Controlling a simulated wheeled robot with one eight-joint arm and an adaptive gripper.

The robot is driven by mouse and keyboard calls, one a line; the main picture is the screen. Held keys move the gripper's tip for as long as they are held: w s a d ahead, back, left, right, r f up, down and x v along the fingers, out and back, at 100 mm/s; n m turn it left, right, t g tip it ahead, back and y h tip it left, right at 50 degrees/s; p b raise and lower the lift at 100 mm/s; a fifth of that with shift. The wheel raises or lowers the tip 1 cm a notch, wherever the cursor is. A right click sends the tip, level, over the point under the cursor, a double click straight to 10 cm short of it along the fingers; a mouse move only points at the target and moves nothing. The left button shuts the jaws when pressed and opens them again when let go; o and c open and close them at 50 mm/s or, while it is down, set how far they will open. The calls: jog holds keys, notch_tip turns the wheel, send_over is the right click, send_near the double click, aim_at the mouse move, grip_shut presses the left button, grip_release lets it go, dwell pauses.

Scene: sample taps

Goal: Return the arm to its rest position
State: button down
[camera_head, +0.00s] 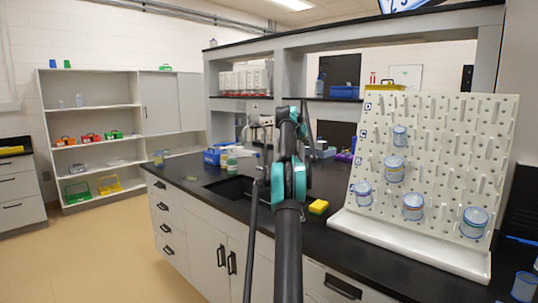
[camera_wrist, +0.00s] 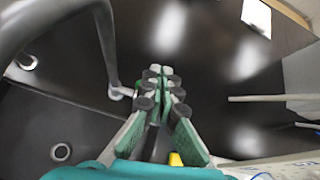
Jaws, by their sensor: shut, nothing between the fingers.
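My arm (camera_head: 289,180) with teal joints rises from the bottom middle of the head view, in front of the black counter (camera_head: 330,240). In the wrist view my gripper (camera_wrist: 160,80) points over the dark counter top (camera_wrist: 210,75). Its green fingers with dark round pads are together, with nothing between them. In the head view I cannot make out the fingers; the arm hides what is behind it.
The sink (camera_head: 228,188) is left of my arm; its grey tap (camera_wrist: 110,50) curves close left of my gripper. A pegboard (camera_head: 440,150) holding several beakers stands right. A yellow sponge (camera_head: 318,207) lies between. The floor (camera_head: 95,250) at left is clear.

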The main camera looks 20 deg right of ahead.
jog(key=s+a+f+m+y, duration=0.1)
jog(key=a+f+m, duration=0.15)
jog(key=a, duration=0.55)
jog(key=s+a+f+m+y, duration=0.1)
jog(key=a+m, duration=0.3)
jog(key=a, duration=0.4)
jog(key=s+a+f+m+y, duration=0.1)
jog(key=s+a+f+m, duration=0.25)
jog(key=s+a, duration=0.45)
jog(key=s+a+f+m+y, duration=0.25)
jog(key=s+a+f, duration=0.25)
jog(key=a, duration=0.5)
jog(key=s+a+f+m+y, duration=0.1)
jog(key=s+a+f+m, duration=0.3)
jog(key=s, duration=0.9)
jog(key=s+a+f+m+y, duration=0.1)
jog(key=s+a+f+m, duration=0.3)
jog(key=s+a+f, duration=0.6)
jog(key=s+a+f+m+y, duration=0.1)
jog(key=s+a+f+m, duration=0.3)
jog(key=s+a+f, duration=0.4)
jog(key=s+f, duration=0.1)
jog(key=s, duration=0.6)
jog(key=shift+s+f+y, duration=0.3)
jog(key=shift+f+y, duration=0.05)
